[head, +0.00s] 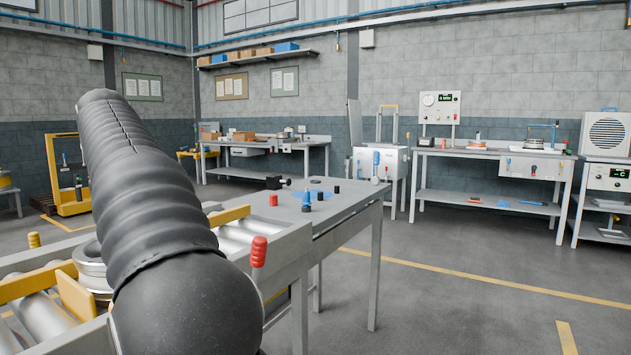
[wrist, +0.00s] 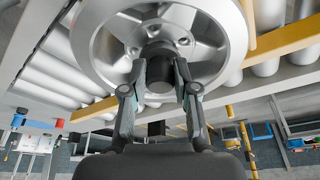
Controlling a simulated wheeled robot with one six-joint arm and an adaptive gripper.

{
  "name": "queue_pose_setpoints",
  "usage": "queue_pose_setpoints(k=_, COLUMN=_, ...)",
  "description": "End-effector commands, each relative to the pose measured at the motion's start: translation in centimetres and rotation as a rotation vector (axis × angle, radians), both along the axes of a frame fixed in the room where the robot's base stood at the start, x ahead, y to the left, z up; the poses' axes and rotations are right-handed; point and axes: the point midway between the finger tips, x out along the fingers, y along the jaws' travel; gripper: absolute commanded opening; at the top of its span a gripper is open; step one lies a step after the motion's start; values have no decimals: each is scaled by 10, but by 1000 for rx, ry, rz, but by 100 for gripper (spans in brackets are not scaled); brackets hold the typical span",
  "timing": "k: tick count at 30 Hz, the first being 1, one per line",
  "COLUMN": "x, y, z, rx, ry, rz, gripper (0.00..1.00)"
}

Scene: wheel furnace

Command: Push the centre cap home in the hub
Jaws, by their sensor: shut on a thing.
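The silver wheel (wrist: 92,42) fills the top of the wrist view, with lug holes around its hub. My gripper (wrist: 160,68) is right in front of the hub. Its two fingers are shut on a dark round piece, which looks like the centre cap (wrist: 159,86), in line with the hub's middle. The cap's far end is hidden by the fingers, so I cannot tell how deep it sits. In the head view a part of the wheel (head: 90,272) shows behind my arm; my gripper and the cap are hidden there.
The wheel is at the roller conveyor (head: 232,240) with yellow bars (head: 230,215). A red-handled lever (head: 259,252) stands at its near edge. A grey table (head: 345,196) with small red, black and blue parts adjoins it. The floor to the right is clear.

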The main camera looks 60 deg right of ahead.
Motion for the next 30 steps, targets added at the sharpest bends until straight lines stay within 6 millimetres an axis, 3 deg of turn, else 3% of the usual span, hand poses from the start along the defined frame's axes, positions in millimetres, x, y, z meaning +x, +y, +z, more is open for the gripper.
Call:
queue_pose_setpoints(k=28, x=0, y=0, z=-13, rx=3, ry=7, rz=0, gripper=0)
queue_pose_setpoints(k=29, x=0, y=0, z=-13, rx=2, ry=6, rz=0, gripper=34)
queue_pose_setpoints(k=30, x=0, y=0, z=-12, rx=2, ry=6, rz=0, gripper=44)
